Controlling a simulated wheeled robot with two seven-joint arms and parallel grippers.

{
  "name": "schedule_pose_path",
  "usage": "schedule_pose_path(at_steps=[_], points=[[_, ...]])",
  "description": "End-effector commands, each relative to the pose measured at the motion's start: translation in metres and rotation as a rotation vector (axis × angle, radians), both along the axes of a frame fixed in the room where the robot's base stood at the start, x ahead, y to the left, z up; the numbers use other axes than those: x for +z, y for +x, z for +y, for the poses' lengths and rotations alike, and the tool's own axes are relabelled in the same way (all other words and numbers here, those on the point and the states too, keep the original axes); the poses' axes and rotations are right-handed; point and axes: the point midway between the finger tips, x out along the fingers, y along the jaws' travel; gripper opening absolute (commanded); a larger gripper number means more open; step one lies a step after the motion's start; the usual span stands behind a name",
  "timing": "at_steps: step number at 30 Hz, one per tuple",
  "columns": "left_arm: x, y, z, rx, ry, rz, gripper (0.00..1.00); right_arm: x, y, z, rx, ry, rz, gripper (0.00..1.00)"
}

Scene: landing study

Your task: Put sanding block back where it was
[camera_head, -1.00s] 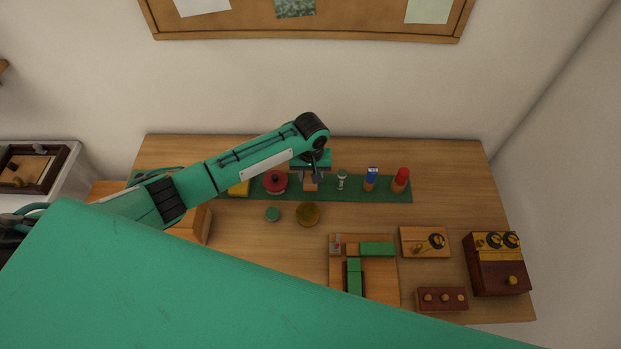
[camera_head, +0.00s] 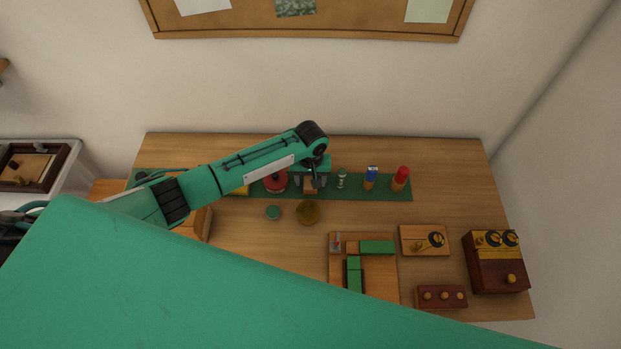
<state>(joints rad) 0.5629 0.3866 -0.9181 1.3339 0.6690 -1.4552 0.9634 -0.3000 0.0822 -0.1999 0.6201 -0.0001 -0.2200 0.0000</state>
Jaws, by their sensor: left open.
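A small tan-orange block (camera_head: 309,187), which looks like the sanding block, sits on the green strip (camera_head: 355,190) along the back of the table. My left gripper (camera_head: 310,182) is open and reaches down over this block from above. Its fingers are at or beside the block; I cannot tell whether they touch it. The gripper body hides the block's upper part. My right gripper is not in view.
A red round item (camera_head: 275,182) stands close left of the gripper, with a small white-green piece (camera_head: 342,179), a blue-topped item (camera_head: 370,178) and a red-topped item (camera_head: 400,179) to the right. A dark yellow round item (camera_head: 307,212) lies just in front.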

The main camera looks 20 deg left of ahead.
Motion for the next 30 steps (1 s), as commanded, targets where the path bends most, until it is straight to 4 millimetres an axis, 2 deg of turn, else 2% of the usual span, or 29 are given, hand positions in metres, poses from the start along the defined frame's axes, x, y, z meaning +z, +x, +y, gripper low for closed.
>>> schedule_pose_path(at_steps=[5, 18, 24, 30], points=[[0.014, 0.001, 0.0, 0.0, -0.002, -0.002, 0.59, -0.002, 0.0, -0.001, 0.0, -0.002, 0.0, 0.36], [0.101, 0.001, -0.001, 0.0, -0.002, -0.003, 0.59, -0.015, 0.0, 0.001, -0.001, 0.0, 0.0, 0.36], [0.12, 0.0, 0.0, -0.001, 0.0, 0.0, 0.59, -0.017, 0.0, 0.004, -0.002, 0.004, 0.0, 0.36], [0.123, 0.0, 0.0, 0.0, 0.0, 0.0, 0.59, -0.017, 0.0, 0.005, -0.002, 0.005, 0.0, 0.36]])
